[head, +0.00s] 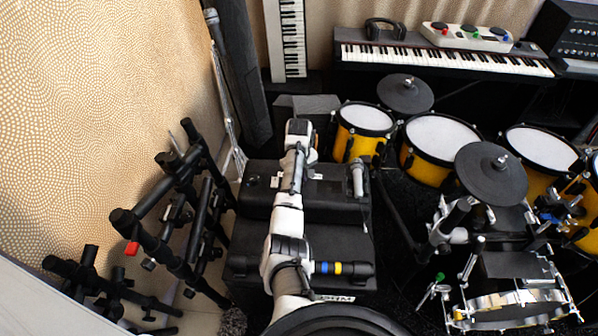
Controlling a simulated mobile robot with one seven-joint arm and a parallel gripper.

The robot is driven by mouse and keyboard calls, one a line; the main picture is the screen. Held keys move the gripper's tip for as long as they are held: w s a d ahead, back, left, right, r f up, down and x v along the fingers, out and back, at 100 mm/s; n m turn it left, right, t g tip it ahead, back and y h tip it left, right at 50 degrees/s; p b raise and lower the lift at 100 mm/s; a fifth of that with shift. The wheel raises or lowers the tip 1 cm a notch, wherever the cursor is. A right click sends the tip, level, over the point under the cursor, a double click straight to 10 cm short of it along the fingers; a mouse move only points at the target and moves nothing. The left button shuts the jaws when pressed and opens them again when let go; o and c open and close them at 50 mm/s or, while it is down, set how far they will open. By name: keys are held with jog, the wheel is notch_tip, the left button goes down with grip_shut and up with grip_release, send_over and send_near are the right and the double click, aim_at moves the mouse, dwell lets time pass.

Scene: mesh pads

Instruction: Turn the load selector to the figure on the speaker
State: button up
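No load selector can be made out for certain, and no figure on a speaker is readable. A black unit (577,38) with rows of small controls stands at the top right; its markings are too small to read. Two black cases (335,190) (350,290) lie under my arm; I cannot tell whether either is a speaker. My white arm reaches up the middle of the head view. Its gripper fingers do not show.
Yellow drums (440,138) and dark cymbal pads (491,172) fill the right side. Black stands (175,225) crowd the left by the wall. A microphone (358,178) lies on the rear case. Headphones (385,29) rest on the keyboard (440,58). Little floor is free.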

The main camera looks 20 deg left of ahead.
jog(key=n+p, duration=0.1)
jog(key=n, duration=0.1)
jog(key=n+p, duration=0.1)
jog(key=n, duration=0.1)
jog(key=shift+r+n, duration=0.2)
jog(key=shift+n, duration=0.1)
jog(key=n+p, duration=0.1)
jog(key=n, duration=0.4)
jog(key=shift+a+f, duration=0.1)
jog(key=shift+s+n, duration=0.1)
jog(key=shift+n, duration=0.2)
jog(key=o, duration=1)
jog(key=shift+c, duration=0.2)
notch_tip(320, 180, up, 14)
jog(key=b, duration=0.1)
jog(key=shift+f, duration=0.1)
